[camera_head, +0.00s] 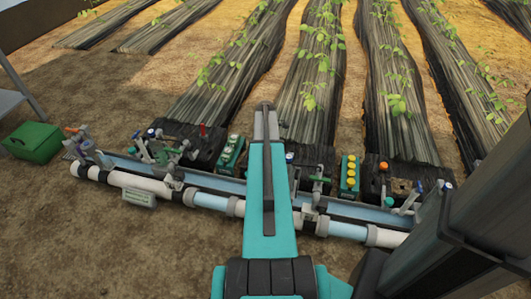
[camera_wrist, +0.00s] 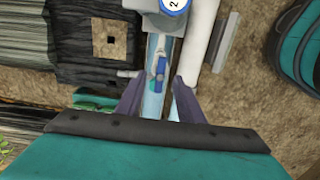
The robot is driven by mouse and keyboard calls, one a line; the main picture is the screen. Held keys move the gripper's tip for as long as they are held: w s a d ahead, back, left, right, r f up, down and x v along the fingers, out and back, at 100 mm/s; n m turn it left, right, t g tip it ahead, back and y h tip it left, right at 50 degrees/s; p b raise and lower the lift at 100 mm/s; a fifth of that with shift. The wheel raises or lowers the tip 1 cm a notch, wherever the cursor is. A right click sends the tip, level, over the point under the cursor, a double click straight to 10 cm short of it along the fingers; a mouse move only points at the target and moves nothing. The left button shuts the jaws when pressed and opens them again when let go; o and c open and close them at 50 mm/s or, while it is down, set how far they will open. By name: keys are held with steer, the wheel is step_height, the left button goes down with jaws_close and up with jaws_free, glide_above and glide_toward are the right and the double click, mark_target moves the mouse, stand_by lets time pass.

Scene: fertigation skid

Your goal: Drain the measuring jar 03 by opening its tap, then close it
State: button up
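My gripper (camera_wrist: 157,88) is open in the wrist view, with its two dark fingers apart and nothing held. Beyond and between the fingertips is a small blue and grey tap-like fitting (camera_wrist: 160,66) over the blue channel; I cannot tell whether it is touched. I cannot make out a tag reading 03 or a water level in any jar. In the head view, my teal arm reaches over the middle of the skid and hides part of it; the fingers cannot be made out.
A white pipe (camera_head: 145,184) and a blue channel (camera_head: 225,186) run across the skid. Teal holders with white knobs (camera_head: 230,152) and yellow knobs (camera_head: 349,176) stand behind. A green box (camera_head: 33,141) is at far left. Bare soil (camera_head: 90,245) lies in front.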

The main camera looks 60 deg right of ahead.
steer(key=shift+f, duration=0.15)
steer(key=shift+f+b, duration=0.5)
steer(key=shift+f, duration=1.6)
steer(key=shift+c, duration=0.4)
steer(key=c, duration=0.7)
steer(key=o, duration=0.8)
steer(key=shift+f, duration=0.25)
